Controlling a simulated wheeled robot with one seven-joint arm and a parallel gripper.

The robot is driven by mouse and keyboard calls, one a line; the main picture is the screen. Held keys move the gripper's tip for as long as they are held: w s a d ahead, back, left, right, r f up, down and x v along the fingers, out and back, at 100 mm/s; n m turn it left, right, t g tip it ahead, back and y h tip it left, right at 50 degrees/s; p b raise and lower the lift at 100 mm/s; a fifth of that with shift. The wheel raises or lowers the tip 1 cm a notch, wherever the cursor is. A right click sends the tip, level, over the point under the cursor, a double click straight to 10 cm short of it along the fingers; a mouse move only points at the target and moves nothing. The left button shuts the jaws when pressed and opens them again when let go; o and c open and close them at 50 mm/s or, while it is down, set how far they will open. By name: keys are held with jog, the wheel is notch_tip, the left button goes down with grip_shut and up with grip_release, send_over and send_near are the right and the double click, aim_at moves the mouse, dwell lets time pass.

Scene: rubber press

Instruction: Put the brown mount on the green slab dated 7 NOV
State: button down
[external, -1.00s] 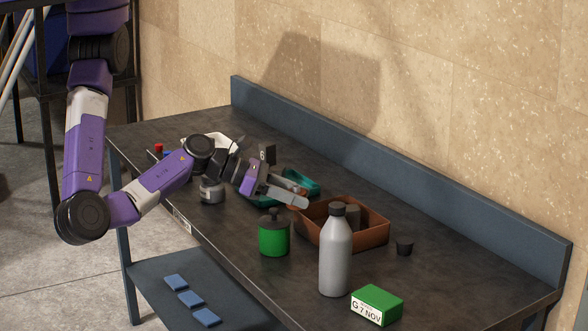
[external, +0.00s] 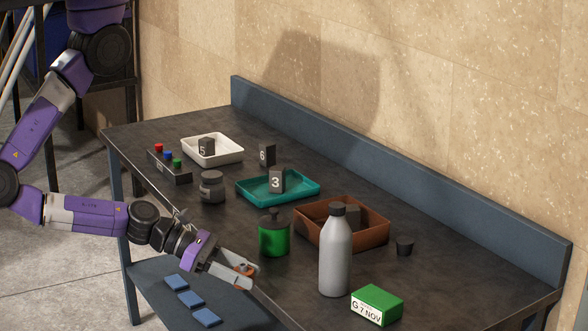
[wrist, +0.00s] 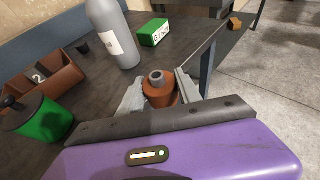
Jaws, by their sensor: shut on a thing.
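The brown mount (wrist: 158,92) is a short round piece with a grey hollow stud on top. My gripper (wrist: 160,96) is shut on it, one finger on each side. In the external view my gripper (external: 246,272) is at the table's front edge, left of the grey bottle, and the mount is mostly hidden by the fingers. The green slab (external: 377,304) lies flat at the table's near right, its white label reading G 7 NOV. It also shows in the wrist view (wrist: 154,32), beyond the mount. Nothing is seen on its top.
A tall grey bottle (external: 335,258) stands between my gripper and the slab. A green jar (external: 273,238) stands close behind my gripper. A brown tray (external: 365,238) holds a dark block; a small black cup (external: 404,247) is right of it. A teal tray (external: 250,189) is farther back.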

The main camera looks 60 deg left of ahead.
jog(key=w+d+n+y, duration=0.1)
jog(key=w+d, duration=0.1)
jog(key=d, duration=0.2)
jog(key=w+d+n+t+y+b, duration=0.1)
jog(key=w+d, duration=0.1)
jog(key=d, duration=0.2)
jog(key=w+d+n+t+y+b, duration=0.1)
jog(key=w+d, duration=0.1)
jog(key=d, duration=0.2)
jog(key=shift+w+d+f, duration=0.15)
jog(key=shift+w+d, duration=0.05)
jog(key=shift+d, duration=0.1)
jog(key=w+d+r+n+y+b, duration=0.1)
jog(key=w+d+r+n+y, duration=0.1)
jog(key=w+d+r, duration=0.3)
notch_tip(320, 180, up, 2)
jog(key=r+n+t+y, duration=0.1)
send_over(377, 296)
jog(key=shift+f, duration=3.9)
jog(key=c, duration=0.8)
grip_release()
jog(key=shift+c, duration=0.2)
